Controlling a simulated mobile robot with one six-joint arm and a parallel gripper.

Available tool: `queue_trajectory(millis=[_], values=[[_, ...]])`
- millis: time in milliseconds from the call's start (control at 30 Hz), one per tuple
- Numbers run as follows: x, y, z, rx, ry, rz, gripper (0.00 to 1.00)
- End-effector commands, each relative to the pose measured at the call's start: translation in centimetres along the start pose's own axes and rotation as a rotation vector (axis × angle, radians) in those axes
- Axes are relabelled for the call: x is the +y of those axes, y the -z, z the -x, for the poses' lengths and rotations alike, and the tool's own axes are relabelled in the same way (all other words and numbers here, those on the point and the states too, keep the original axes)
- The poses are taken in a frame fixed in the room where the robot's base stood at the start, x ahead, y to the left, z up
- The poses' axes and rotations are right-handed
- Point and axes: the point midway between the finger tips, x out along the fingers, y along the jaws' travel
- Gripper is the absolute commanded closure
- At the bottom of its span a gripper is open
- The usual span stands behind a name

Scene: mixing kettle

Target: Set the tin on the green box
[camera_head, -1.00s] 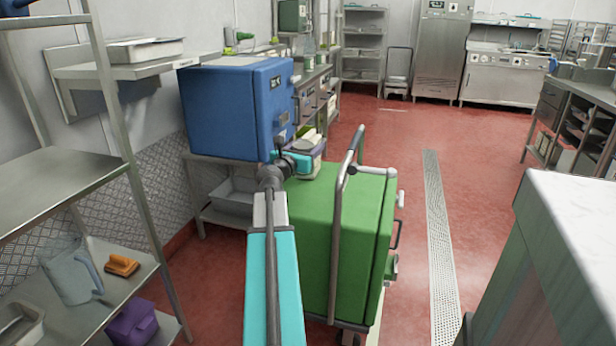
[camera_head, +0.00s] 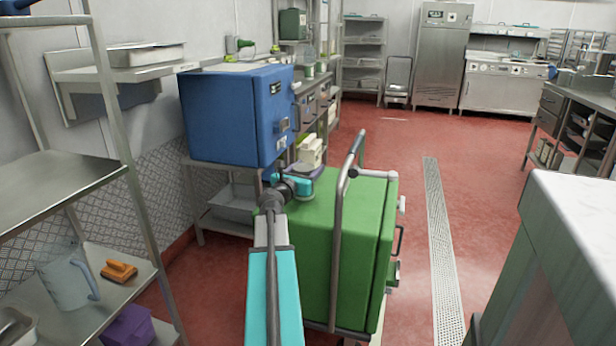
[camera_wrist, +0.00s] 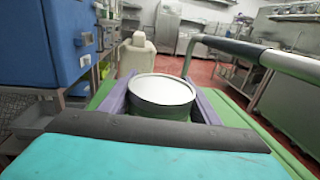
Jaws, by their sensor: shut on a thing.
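The tin (camera_wrist: 162,92), a round, low can with a pale top and dark rim, sits between the purple fingers of my gripper (camera_wrist: 160,86) in the wrist view. My gripper is shut on it and holds it upright. In the head view my gripper (camera_head: 302,178) is at the far left part of the top of the green box (camera_head: 310,235). The green box also shows below and beside the fingers in the wrist view (camera_wrist: 238,116).
A grey handle rail (camera_head: 341,225) rises along the right of the green box. A blue cabinet (camera_head: 225,115) stands on a bench just left of my gripper. A cream container (camera_head: 311,150) stands behind it. Red floor with a drain grate (camera_head: 440,240) is clear at right.

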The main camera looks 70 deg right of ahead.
Motion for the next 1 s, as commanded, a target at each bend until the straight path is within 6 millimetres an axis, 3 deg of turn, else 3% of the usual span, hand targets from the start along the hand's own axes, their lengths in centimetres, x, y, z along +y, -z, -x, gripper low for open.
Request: queue_trajectory(millis=[167, 667, 700, 800, 1000], values=[[0.0, 1.8, 0.0, -0.001, -0.001, 0.001, 0.81], [0.1, 2.2, 0.1, -0.002, -0.002, 0.001, 0.81], [0.1, 2.2, 0.1, -0.001, -0.002, 0.000, 0.37], [0.1, 2.2, 0.1, -0.001, -0.002, 0.000, 0.25], [0.2, 2.2, 0.1, -0.001, -0.002, 0.000, 0.25]])
